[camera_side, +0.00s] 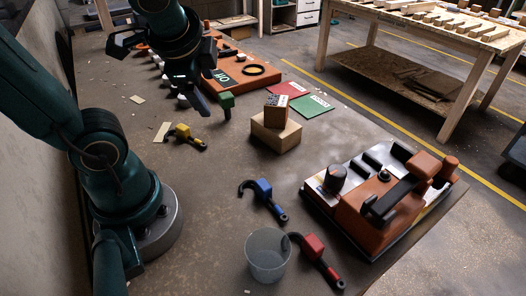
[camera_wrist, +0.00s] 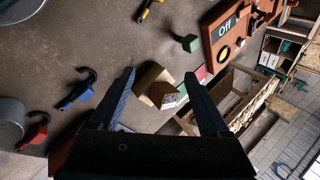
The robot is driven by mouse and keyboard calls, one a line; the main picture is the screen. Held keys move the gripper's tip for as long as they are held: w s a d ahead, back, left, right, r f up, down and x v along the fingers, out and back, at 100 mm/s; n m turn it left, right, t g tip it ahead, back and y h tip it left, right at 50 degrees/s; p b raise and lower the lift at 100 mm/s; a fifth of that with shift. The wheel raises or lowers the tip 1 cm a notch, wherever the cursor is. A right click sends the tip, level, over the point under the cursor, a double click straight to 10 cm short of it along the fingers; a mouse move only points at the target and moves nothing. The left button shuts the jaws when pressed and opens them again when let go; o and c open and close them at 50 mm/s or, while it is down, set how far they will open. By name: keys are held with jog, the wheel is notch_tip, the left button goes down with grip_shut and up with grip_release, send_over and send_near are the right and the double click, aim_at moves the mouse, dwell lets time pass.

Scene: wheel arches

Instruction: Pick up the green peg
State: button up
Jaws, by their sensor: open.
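The green peg (camera_side: 226,101) stands on the workbench (camera_side: 205,190) near the front of the orange panel, a green block with a dark lower part. It also shows in the wrist view (camera_wrist: 187,43), above and beyond my fingertips, not between them. My gripper (camera_side: 161,80) is above the bench, to the left of the peg in the side view. In the wrist view my gripper (camera_wrist: 160,75) has its two dark fingers wide apart and holds nothing.
Yellow (camera_side: 185,131), blue (camera_side: 264,188) and red (camera_side: 313,246) hooked tools lie around. A clear cup (camera_side: 268,258) stands in front. An orange panel (camera_side: 232,69) marked Off lies behind.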

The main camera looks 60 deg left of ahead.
jog(key=w+a+m+g+y, duration=0.2)
jog(key=w+a+m+y, duration=0.25)
jog(key=a, duration=0.35)
jog(key=m+y, duration=0.4)
jog(key=m, duration=0.4)
send_over(229, 99)
jog(key=a, duration=0.2)
jog(key=shift+n+h, duration=0.25)
jog(key=f, duration=0.4)
jog(key=shift+w+d, duration=0.15)
jog(key=shift+w, duration=0.1)
jog(key=shift+g, duration=0.5)
jog(key=f, duration=0.5)
jog(key=shift+s, duration=0.25)
jog(key=shift+f, duration=0.75)
notch_tip(229, 99, down, 3)
jog(key=shift+x, duration=1.5)
jog(key=shift+r, duration=0.15)
